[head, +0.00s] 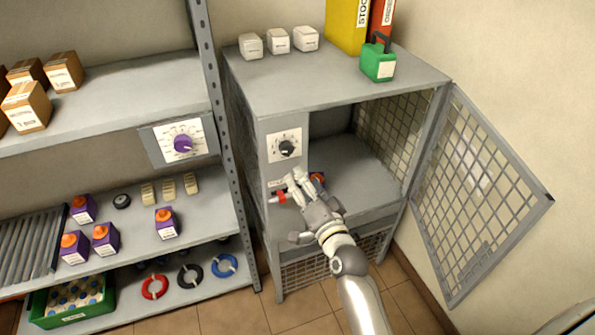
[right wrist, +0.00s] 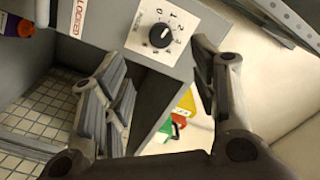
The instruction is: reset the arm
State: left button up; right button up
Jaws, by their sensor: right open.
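My right gripper (head: 296,186) reaches in from the lower right in the head view, in front of the left part of the grey cabinet (head: 290,85). It is open, with its fingers apart and nothing between them in the right wrist view (right wrist: 160,95). A black dial (head: 287,148) on a white plate is on the cabinet front just above the gripper; it also shows in the right wrist view (right wrist: 160,36). A red piece (head: 278,197) shows beside the fingertips; I cannot tell whether they touch. My left gripper is not in view.
The cabinet's mesh door (head: 480,195) stands open to the right. A purple container with an orange cap (head: 317,179) is inside, partly hidden. A green can (head: 378,62) and white boxes (head: 278,40) stand on top. A shelf rack (head: 110,95) with a purple dial (head: 183,144) is at left.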

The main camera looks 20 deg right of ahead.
jog(key=shift+f, duration=0.1)
jog(key=s+a+f+n+g+b, duration=0.1)
jog(key=s+f+n+g, duration=0.3)
jog(key=f, duration=0.9)
jog(key=s+a+f+n+g+y, duration=0.15)
jog(key=s+f, duration=0.45)
jog(key=f, duration=0.7)
jog(key=s+a+f+n+g+h+b, duration=0.1)
jog(key=s+f+g, duration=0.35)
jog(key=f, duration=0.85)
jog(key=s+d+f+n+g, duration=0.2)
jog(key=s+f, duration=0.4)
jog(key=s, duration=0.5)
jog(key=s+d+f+n+g, duration=0.2)
jog(key=s+f, duration=0.4)
jog(key=s, duration=0.6)
jog(key=s+d+f+n+g+h, duration=0.1)
jog(key=s+d+f+n+g, duration=0.1)
jog(key=s+f, duration=0.4)
jog(key=s+d+g+b, duration=0.1)
jog(key=s, duration=0.4)
jog(key=shift+s+f, duration=0.2)
jog(key=shift+f, duration=0.15)
